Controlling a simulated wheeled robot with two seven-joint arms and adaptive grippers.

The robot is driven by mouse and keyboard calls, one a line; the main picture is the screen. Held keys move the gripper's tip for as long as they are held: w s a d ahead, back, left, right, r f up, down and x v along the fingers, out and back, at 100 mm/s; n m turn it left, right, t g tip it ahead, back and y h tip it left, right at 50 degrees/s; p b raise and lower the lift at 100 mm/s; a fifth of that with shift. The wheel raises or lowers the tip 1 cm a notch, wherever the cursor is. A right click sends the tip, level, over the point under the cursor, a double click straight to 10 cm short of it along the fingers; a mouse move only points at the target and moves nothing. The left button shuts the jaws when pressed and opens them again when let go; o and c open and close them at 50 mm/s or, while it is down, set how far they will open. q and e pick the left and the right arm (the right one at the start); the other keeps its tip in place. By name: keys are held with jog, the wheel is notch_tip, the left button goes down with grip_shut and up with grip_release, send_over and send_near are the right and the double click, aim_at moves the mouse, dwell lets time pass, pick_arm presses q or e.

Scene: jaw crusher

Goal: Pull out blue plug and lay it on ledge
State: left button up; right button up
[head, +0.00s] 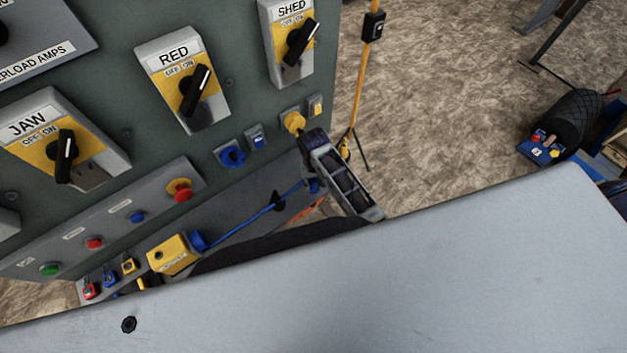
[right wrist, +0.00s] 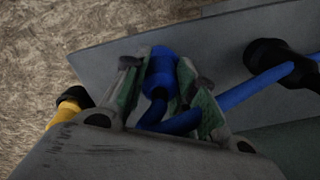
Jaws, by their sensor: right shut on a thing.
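My right gripper (head: 316,178) is shut on the blue plug, just right of the panel's lower right corner. In the right wrist view the blue plug (right wrist: 160,72) sits between the two fingers of the right gripper (right wrist: 158,85). Its blue cable (head: 248,223) runs down left in the head view. The blue socket (head: 231,156) on the panel is apart from the plug. The ledge plate (right wrist: 215,50) also shows behind the plug. My left gripper is not in view.
A yellow plug (head: 293,122) sits at the panel's right edge, close to my right gripper. A yellow box (head: 173,254) stands low at the left. A large pale grey surface (head: 420,275) fills the foreground. A yellow post (head: 364,80) stands to the right.

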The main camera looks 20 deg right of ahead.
aim_at(314, 179)
jog(key=shift+f, duration=0.25)
jog(key=o, duration=0.9)
jog(key=shift+r, duration=0.75)
notch_tip(314, 179, up, 10)
jog(key=shift+r, duration=0.2)
dwell(0.4)
